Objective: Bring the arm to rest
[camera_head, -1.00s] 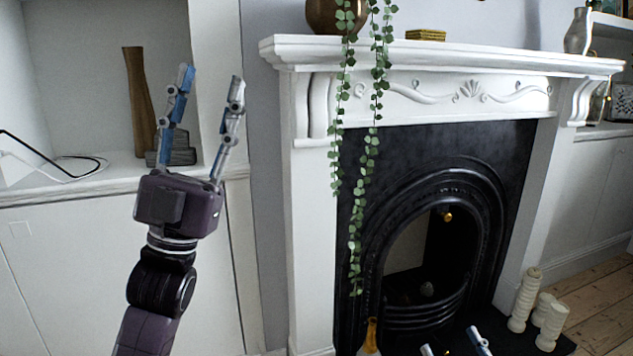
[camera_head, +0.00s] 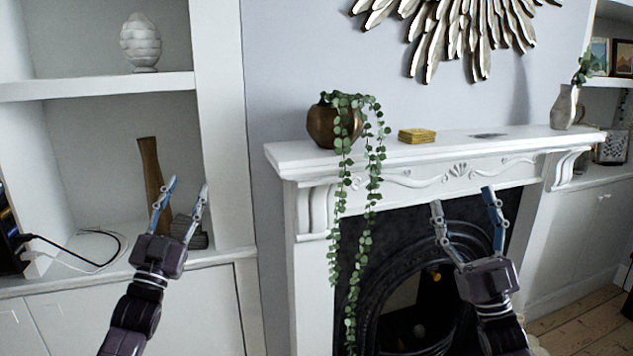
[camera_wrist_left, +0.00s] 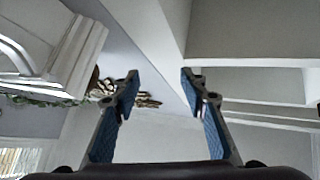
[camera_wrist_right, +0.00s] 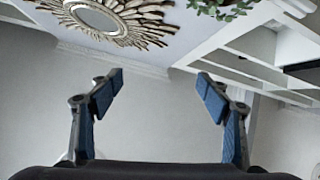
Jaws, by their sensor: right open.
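My left gripper (camera_head: 182,190) is raised in front of the alcove at the left in the head view. Its fingers point up and stand apart, with nothing between them; it also shows open in the left wrist view (camera_wrist_left: 160,85). My right gripper (camera_head: 462,200) is raised in front of the fireplace opening. Its fingers point up, spread and empty, as the right wrist view (camera_wrist_right: 158,85) also shows. Both arms come up from the bottom of the head view.
A white mantelpiece (camera_head: 415,172) carries a copper pot (camera_head: 323,127) with a trailing plant (camera_head: 363,205), a yellow box (camera_head: 417,136) and a grey vase (camera_head: 563,107). A brown wooden vase (camera_head: 150,172) stands in the alcove behind my left gripper. A sunburst mirror (camera_head: 460,30) hangs above.

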